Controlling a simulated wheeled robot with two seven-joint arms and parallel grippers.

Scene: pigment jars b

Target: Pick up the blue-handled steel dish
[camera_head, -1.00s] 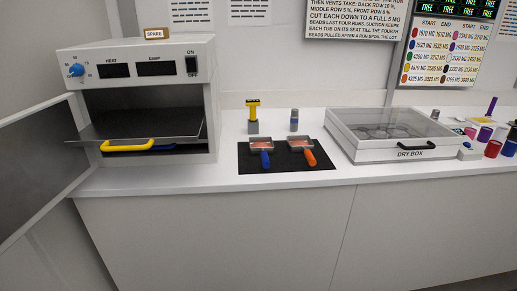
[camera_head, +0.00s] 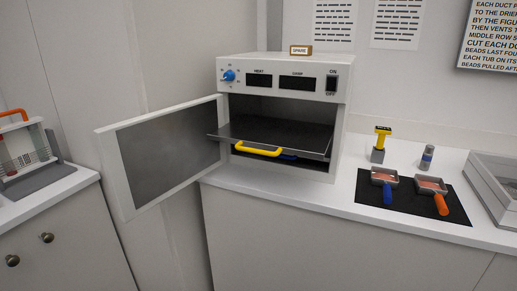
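The blue-handled steel dish (camera_head: 384,180) sits on a black mat (camera_head: 413,212) on the white counter, right of the oven. Its blue handle (camera_head: 388,194) points toward the counter's front edge. It holds something reddish-orange. An orange-handled steel dish (camera_head: 431,186) stands just to its right on the same mat. Neither of my grippers shows in the head view.
The oven (camera_head: 287,80) has its door (camera_head: 165,155) swung open to the left and a yellow-handled tray (camera_head: 272,135) pulled partly out. A yellow-topped tool (camera_head: 382,142) and a small grey jar (camera_head: 427,157) stand behind the mat. The dry box (camera_head: 490,190) is at right.

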